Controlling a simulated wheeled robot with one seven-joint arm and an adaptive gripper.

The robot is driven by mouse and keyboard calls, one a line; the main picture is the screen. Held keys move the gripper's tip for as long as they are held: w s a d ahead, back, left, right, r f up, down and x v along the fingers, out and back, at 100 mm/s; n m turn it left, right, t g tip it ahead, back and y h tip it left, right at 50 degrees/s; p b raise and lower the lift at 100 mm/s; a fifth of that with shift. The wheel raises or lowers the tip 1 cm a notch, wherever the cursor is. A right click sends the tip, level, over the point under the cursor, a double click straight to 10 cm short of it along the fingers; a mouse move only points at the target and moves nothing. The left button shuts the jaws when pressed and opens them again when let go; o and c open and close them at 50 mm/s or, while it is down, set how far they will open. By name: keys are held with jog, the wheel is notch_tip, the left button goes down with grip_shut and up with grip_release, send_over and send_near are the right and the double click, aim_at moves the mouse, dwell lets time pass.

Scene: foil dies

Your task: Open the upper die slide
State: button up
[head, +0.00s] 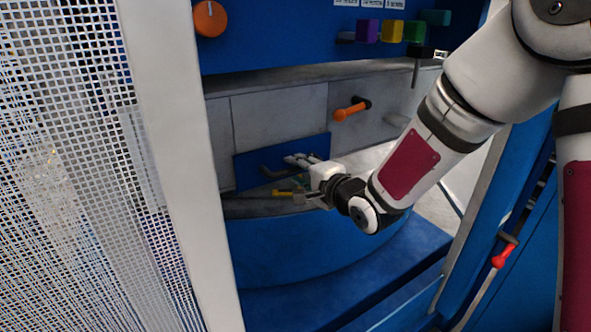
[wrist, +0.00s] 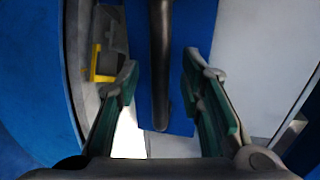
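A blue plate (head: 248,172) with a dark bar handle (head: 270,172) stands in the machine opening, below the grey panels. I take it for the die slide, though no label shows. In the wrist view the blue plate (wrist: 182,112) fills the middle and the dark handle (wrist: 161,50) runs down it. My gripper (head: 290,176) reaches in from the right at the plate. In the wrist view my gripper (wrist: 161,80) is open, with its green-padded fingers on either side of the handle's line. A gap shows on both sides. Depth to the handle is hard to tell.
A yellow part (wrist: 98,64) sits just left of the left finger. An orange handle (head: 350,110) sticks out of the grey panel above right. A white post (head: 172,130) and mesh guard (head: 70,170) bound the left. A blue curved housing (head: 310,245) lies below.

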jog(key=shift+x, duration=0.9)
grip_shut()
